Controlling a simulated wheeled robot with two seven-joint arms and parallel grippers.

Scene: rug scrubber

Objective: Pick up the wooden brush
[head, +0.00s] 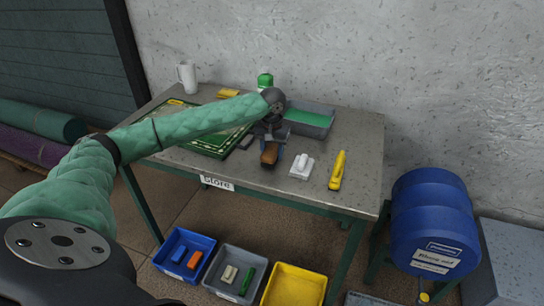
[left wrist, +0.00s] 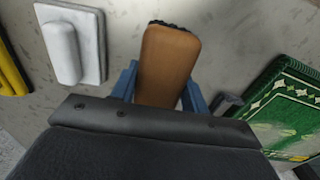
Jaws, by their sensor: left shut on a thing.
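The wooden brush (head: 270,154) has a brown wooden back and dark bristles. It is at the middle of the table's front part, below my left gripper (head: 270,146). In the left wrist view the brush (left wrist: 168,62) stands between the two blue fingers of the left gripper (left wrist: 160,88), which are shut on its sides. I cannot tell whether the brush still touches the table. My right gripper is in neither view.
A white scrubber (head: 302,166) and a yellow tool (head: 338,170) lie right of the brush. A green patterned rug (head: 205,144) lies left. A grey tray (head: 308,122) with green inside stands behind. Blue, grey and yellow bins (head: 295,287) stand on the floor below.

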